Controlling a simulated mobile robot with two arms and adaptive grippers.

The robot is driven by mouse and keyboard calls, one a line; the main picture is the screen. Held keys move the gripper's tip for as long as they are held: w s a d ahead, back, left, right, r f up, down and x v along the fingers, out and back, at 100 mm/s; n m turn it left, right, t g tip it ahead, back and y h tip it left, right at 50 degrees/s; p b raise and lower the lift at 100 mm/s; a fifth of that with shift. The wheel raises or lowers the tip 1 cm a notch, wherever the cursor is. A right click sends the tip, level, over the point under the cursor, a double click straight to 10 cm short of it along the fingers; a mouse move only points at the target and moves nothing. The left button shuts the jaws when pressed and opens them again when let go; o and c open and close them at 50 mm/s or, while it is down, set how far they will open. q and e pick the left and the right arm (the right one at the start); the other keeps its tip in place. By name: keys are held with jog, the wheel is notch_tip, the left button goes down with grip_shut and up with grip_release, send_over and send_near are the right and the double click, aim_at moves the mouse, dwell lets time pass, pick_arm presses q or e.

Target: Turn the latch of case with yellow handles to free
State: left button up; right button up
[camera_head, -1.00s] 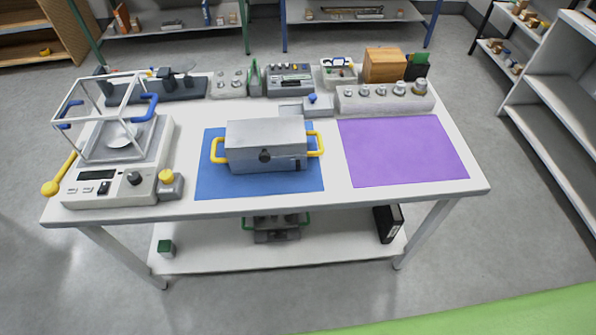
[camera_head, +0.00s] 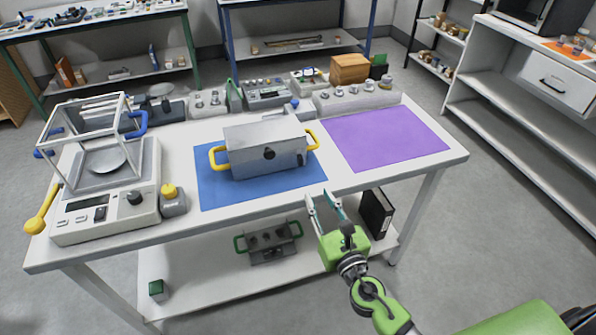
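The grey case (camera_head: 250,158) with yellow handles stands closed on the blue mat (camera_head: 216,196). One yellow handle (camera_head: 217,157) is at its left end and the other (camera_head: 313,139) at its right end. A dark round latch knob (camera_head: 269,153) is on its front face; its exact turn is too small to tell. My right gripper (camera_head: 327,198) is in front of the table's front edge, below and right of the case and apart from it. Its two fingers are spread with nothing between them. My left gripper is not in view.
A balance (camera_head: 108,205) with an open-framed glass shield stands at the left. A purple mat (camera_head: 386,137) at the right is bare. Weight blocks (camera_head: 357,100) and a wooden box (camera_head: 349,68) line the back. A lower shelf (camera_head: 210,287) holds a green-handled case (camera_head: 268,243).

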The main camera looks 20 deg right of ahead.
aim_at(301, 162)
jog(key=w, duration=1.3)
jog(key=shift+w+a+f+p, duration=0.1)
jog(key=shift+w+p, duration=0.05)
jog(key=shift+p, duration=0.15)
grip_shut()
